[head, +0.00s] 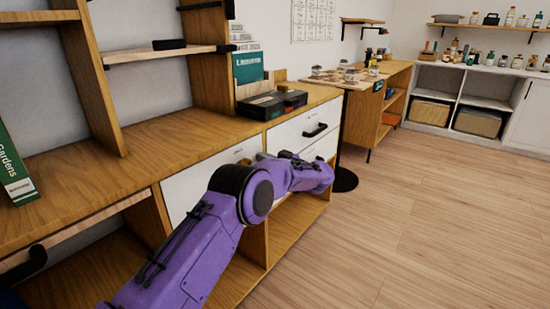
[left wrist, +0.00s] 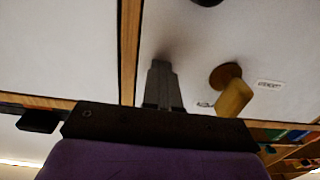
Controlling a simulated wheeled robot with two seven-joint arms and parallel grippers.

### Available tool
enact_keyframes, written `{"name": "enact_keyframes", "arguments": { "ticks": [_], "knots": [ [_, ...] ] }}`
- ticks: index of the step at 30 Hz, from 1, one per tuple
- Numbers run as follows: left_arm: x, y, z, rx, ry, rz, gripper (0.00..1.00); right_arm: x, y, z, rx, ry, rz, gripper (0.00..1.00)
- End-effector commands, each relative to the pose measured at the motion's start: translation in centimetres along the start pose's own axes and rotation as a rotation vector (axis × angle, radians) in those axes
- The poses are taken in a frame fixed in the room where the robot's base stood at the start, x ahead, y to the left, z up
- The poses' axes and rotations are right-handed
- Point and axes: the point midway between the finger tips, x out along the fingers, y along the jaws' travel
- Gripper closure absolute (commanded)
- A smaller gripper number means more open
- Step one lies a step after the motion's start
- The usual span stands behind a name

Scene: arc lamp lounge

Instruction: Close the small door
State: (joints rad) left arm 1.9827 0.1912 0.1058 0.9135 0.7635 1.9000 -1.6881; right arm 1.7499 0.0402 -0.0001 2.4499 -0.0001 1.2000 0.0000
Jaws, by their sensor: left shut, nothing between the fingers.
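The small door (left wrist: 285,55) appears to be the white panel with a short wooden knob (left wrist: 235,97) and a small label in the left wrist view. A thin dark gap and a wooden strip run along its left edge; it looks shut or nearly shut, but I cannot tell which. My left gripper (left wrist: 160,66) is shut and empty, its tip at or very close to the panel, left of the knob. In the head view my left gripper (head: 262,156) shows only partly at the cabinet front, mostly hidden by my purple arm. My right gripper is out of view.
The wooden counter (head: 150,150) carries black boxes (head: 262,106). A white drawer front with a black handle (head: 316,130) is beyond my arm. The floor (head: 430,220) at right is clear.

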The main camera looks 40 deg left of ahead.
Motion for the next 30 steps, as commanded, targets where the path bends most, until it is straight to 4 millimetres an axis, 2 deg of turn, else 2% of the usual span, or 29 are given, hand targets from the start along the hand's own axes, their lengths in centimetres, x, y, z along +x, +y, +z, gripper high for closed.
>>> {"name": "enact_keyframes", "arguments": {
  "ticks": [1, 3, 8, 12, 14, 18, 21, 25, 30],
  "knots": [
    [0.8, -0.3, -0.3, -0.004, 0.007, -0.012, 1.00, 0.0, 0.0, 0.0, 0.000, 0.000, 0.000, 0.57],
    [0.9, -0.3, -0.4, -0.004, 0.008, -0.013, 1.00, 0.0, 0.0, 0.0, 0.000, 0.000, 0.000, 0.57],
    [-0.1, -0.6, -0.9, -0.001, 0.009, -0.016, 1.00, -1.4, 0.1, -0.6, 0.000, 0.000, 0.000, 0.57],
    [-3.1, -0.9, -1.2, 0.002, 0.009, -0.017, 1.00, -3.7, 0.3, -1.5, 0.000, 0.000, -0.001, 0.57],
    [-5.1, -0.8, -0.5, 0.000, 0.010, -0.014, 1.00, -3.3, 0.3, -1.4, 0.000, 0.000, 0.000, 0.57],
    [-9.0, -0.8, -0.3, 0.000, 0.009, -0.014, 1.00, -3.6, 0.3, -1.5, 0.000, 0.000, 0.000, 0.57],
    [-11.1, -0.9, -0.2, 0.000, 0.007, -0.015, 1.00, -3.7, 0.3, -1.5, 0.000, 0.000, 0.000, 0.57],
    [-12.7, -0.9, -0.1, 0.001, 0.007, -0.017, 1.00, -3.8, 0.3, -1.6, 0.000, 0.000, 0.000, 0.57],
    [-13.1, -1.0, -0.1, 0.001, 0.005, -0.019, 1.00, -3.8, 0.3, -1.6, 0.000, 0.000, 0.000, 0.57]
  ]
}}
